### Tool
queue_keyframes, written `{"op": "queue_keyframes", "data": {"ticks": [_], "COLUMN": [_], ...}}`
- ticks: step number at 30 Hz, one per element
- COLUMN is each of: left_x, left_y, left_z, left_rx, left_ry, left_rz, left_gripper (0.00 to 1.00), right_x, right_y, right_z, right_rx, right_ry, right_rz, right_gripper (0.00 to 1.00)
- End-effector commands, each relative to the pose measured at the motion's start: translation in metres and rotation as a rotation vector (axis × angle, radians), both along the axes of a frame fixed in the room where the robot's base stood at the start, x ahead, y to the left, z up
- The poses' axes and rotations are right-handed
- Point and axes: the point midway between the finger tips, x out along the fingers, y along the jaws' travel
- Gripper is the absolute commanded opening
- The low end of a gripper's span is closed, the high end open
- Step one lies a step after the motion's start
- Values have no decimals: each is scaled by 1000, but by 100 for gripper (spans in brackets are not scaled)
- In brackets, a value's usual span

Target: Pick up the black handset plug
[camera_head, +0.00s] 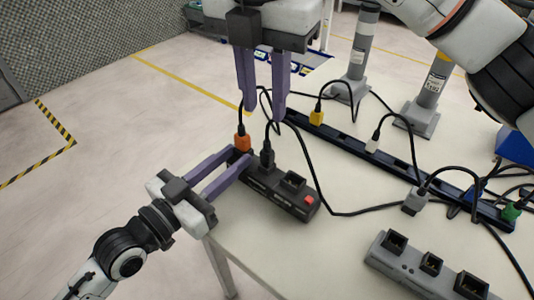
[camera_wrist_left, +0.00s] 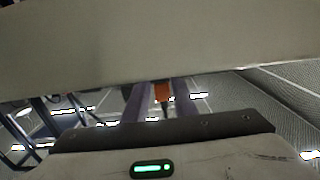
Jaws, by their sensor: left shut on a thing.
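The black handset plug (camera_head: 267,157) stands upright in a black socket strip (camera_head: 272,190) on the table, beside an orange plug (camera_head: 242,141). A black cable rises from it. My right gripper (camera_head: 265,113) points down from the top with its purple fingers apart, empty, above the black plug. My left gripper (camera_head: 238,157) comes in from the lower left, its fingers closed on the near-left end of the socket strip; the exact contact is hard to see. In the left wrist view the orange plug (camera_wrist_left: 162,92) shows between the fingers.
A long black rail (camera_head: 345,150) behind holds a yellow plug (camera_head: 317,117), a white plug (camera_head: 372,144) and others with cables. A grey plug (camera_head: 414,202) is nearby. A grey socket strip (camera_head: 420,268) lies lower right. Grey posts (camera_head: 363,45) stand at the back.

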Motion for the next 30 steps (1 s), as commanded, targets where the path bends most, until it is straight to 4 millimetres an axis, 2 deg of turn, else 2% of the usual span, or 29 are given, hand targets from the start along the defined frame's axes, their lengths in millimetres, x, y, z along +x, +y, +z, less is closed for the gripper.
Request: {"op": "queue_keyframes", "data": {"ticks": [2, 12, 17, 25, 30], "left_x": [0, 0, 0, 0, 0], "left_y": [0, 0, 0, 0, 0], "left_z": [0, 1, 0, 1, 1], "left_rx": [-1, -1, -1, -2, -1], "left_ry": [0, 0, 0, -1, -2], "left_rz": [0, 0, 0, 0, 0], "left_gripper": [0, 0, 0, 0, 0], "right_x": [1, 7, 8, 10, 11], "right_y": [0, -4, -4, -7, -7], "right_z": [-4, -57, -67, -105, -116], "right_rx": [-27, -32, -29, -29, -28], "right_ry": [-13, -16, -16, -14, -16], "right_rz": [14, 16, 16, 15, 16], "right_gripper": [29, 29, 29, 29, 29]}}
